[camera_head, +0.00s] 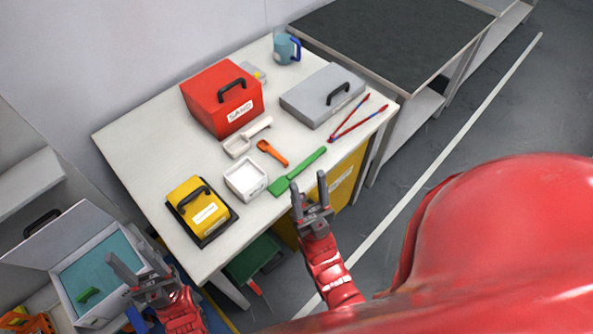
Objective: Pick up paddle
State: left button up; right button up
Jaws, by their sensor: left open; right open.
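A green paddle (296,172) with a long handle lies flat near the front edge of the white table. Its wider end points to the lower left and its handle to the upper right. My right gripper (310,188) is open and empty, just in front of the table edge in the picture and close to the paddle; I cannot tell its height. My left gripper (137,272) is open and empty at the lower left, over an open white box with a teal inside (95,262). It is well apart from the paddle.
On the white table (137,150) are a red SAND box (215,100), a grey case (320,95), red-and-blue tongs (355,120), a yellow case (200,208), a white container (245,179), a white scoop (246,138), an orange spoon (272,152) and a blue mug (284,48).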

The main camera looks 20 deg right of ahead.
aim_at(280, 184)
jog(key=k+u, duration=0.15)
jog(key=u, duration=1)
jog(key=z, duration=1.85)
jog(key=l+z, duration=0.2)
jog(key=i+l+z, duration=0.15)
jog(key=l, duration=0.2)
